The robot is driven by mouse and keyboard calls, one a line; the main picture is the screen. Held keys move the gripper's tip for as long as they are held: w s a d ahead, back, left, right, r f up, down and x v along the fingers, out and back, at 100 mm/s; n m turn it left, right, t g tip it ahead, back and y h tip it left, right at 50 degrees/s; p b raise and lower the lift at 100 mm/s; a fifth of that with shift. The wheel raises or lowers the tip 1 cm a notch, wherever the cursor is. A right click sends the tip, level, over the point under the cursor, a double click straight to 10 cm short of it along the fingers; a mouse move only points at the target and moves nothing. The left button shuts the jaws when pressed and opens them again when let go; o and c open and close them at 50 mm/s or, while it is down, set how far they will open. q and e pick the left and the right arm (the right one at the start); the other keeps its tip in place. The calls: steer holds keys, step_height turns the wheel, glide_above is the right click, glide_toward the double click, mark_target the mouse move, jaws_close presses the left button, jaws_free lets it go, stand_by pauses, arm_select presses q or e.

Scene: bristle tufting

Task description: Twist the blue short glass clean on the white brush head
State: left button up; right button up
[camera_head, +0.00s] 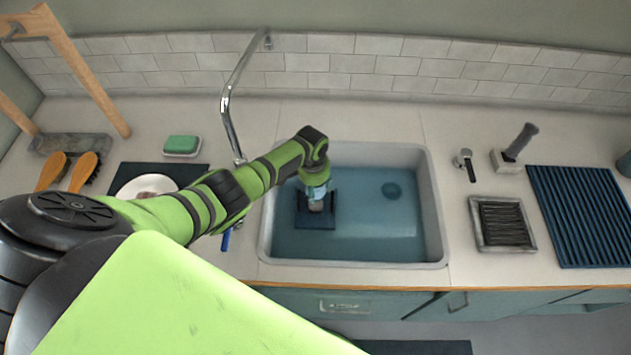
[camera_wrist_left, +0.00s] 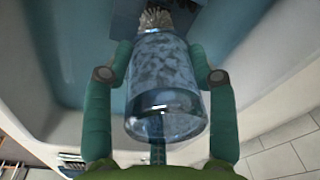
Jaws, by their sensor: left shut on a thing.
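My left gripper (camera_head: 317,180) is over the left half of the sink, pointing down. In the left wrist view its two fingers (camera_wrist_left: 162,78) are shut on the sides of the blue short glass (camera_wrist_left: 168,95). The glass is see-through, with a mottled pale film on its wall. The white brush head (camera_wrist_left: 168,18) shows as pale bristles at the far end of the glass. I cannot tell how far the bristles reach inside it. The brush's dark square base (camera_head: 314,222) lies in the sink below the gripper. My right gripper is not in view.
The sink (camera_head: 436,200) holds bluish water and has a raised rim. A curved tap (camera_head: 228,105) stands behind my left arm. A drying rack tray (camera_head: 503,249), a ribbed blue mat (camera_head: 580,215) and a grey-handled brush (camera_head: 520,142) are at right. A green sponge (camera_head: 182,143) sits at left.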

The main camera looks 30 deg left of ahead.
arm_select(q)
step_height(320, 180, up, 3)
steer(key=shift+r+p, duration=0.15)
steer(key=shift+p, duration=0.55)
steer(key=shift+r, duration=2.3)
